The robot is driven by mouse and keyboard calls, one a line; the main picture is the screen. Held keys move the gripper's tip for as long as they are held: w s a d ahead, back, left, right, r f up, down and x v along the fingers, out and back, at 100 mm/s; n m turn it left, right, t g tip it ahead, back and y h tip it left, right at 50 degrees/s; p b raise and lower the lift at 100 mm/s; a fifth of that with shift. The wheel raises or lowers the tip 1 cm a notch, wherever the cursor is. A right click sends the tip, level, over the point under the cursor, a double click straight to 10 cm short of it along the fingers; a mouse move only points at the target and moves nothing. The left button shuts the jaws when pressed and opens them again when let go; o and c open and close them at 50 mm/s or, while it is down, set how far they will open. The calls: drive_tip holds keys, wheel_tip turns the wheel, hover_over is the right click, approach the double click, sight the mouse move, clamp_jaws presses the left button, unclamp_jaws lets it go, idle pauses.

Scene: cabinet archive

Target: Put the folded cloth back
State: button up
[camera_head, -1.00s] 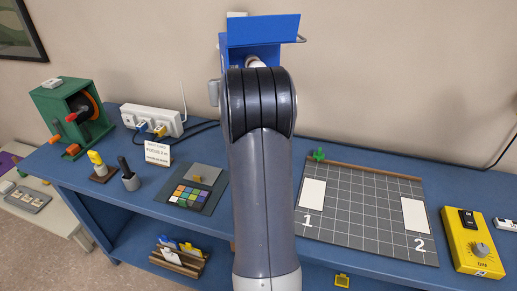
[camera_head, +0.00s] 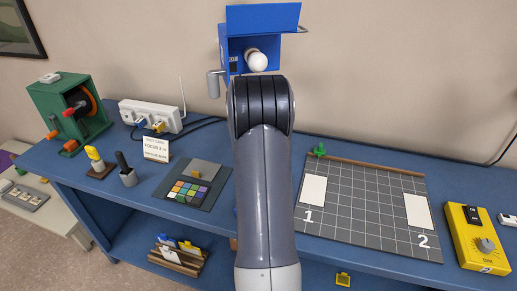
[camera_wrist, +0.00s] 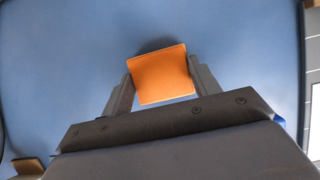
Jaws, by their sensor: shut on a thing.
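An orange, square folded cloth (camera_wrist: 160,75) sits between the two fingers of my gripper (camera_wrist: 160,82) in the wrist view. My gripper is shut on it, one finger touching each side. A blue surface fills the view behind the cloth; a dark shadow shows along the cloth's upper edge. I cannot tell how far the cloth is from that surface. In the head view my arm hides the gripper and the cloth.
A blue box (camera_head: 234,45) with a raised lid and a white round part (camera_head: 256,61) stands behind my arm. A grey gridded board (camera_head: 360,210) lies right, a yellow box (camera_head: 474,236) beyond it. A colour chart (camera_head: 188,190), sign (camera_head: 156,149) and power strip (camera_head: 150,115) are left.

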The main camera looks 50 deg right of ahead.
drive_tip(key=o, duration=0.7)
drive_tip(key=shift+f, duration=0.15)
drive_tip(key=shift+c, duration=0.2)
drive_tip(key=shift+r, duration=0.3)
drive_tip(key=a+r, duration=0.1)
drive_tip(key=s+a+r, duration=0.1)
drive_tip(key=shift+r, duration=0.3)
drive_tip(key=s+a, duration=0.1)
drive_tip(key=a, duration=0.2)
drive_tip(key=s+a+b, duration=0.1)
drive_tip(key=s+a, duration=0.1)
drive_tip(key=a, duration=0.1)
drive_tip(key=s+a+b, duration=0.1)
drive_tip(key=s+a, duration=0.1)
drive_tip(key=a, duration=0.1)
drive_tip(key=shift+a, duration=0.35)
